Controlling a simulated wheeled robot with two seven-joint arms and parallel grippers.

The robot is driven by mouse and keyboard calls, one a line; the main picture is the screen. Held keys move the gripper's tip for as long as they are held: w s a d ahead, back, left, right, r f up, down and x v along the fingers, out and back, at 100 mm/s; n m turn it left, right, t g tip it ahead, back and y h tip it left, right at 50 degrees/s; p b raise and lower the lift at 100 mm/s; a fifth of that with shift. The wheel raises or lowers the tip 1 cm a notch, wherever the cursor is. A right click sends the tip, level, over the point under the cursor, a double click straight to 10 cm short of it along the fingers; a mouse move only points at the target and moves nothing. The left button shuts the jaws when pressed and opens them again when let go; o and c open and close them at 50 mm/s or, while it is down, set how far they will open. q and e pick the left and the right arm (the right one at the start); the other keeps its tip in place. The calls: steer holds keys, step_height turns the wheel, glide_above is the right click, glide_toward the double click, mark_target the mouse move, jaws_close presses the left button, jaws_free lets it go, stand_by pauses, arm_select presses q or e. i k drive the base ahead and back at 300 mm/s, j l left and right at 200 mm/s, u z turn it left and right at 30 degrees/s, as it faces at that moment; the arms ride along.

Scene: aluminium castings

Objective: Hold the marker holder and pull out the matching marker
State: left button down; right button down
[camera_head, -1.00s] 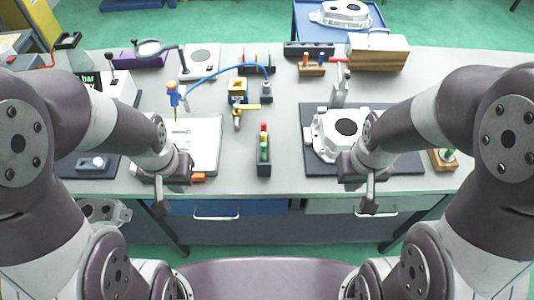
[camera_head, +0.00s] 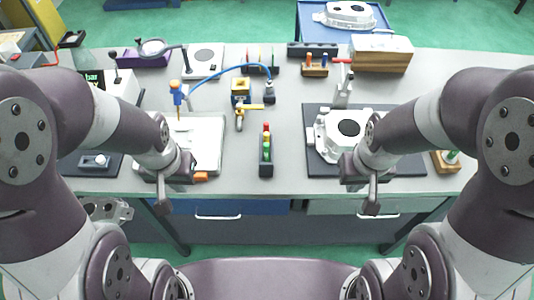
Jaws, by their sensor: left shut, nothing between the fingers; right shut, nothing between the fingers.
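A dark narrow holder (camera_head: 266,168) stands near the table's front edge, between my grippers, with red, yellow and green pieces upright in a row. A second dark rack (camera_head: 262,68) at the back middle holds several thin coloured uprights. I cannot tell for certain which of the two is the marker holder. My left gripper (camera_head: 162,205) is shut and empty, pointing down at the table's front edge, left of the narrow holder. My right gripper (camera_head: 371,207) is shut and empty at the front edge, right of it. Neither touches a holder.
A grey casting (camera_head: 340,135) sits on a dark mat (camera_head: 405,165) at right. A white board (camera_head: 205,145) lies behind my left gripper. A yellow-handled valve (camera_head: 242,105) and a blue hose (camera_head: 225,70) stand behind the narrow holder. The tabletop (camera_head: 285,120) beside it is clear.

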mark_target(266, 145)
steer(key=i+j+z, duration=0.15)
steer(key=j, duration=0.85)
steer(key=j+z, duration=0.1)
steer(key=j, duration=0.95)
steer(key=z, duration=1.25)
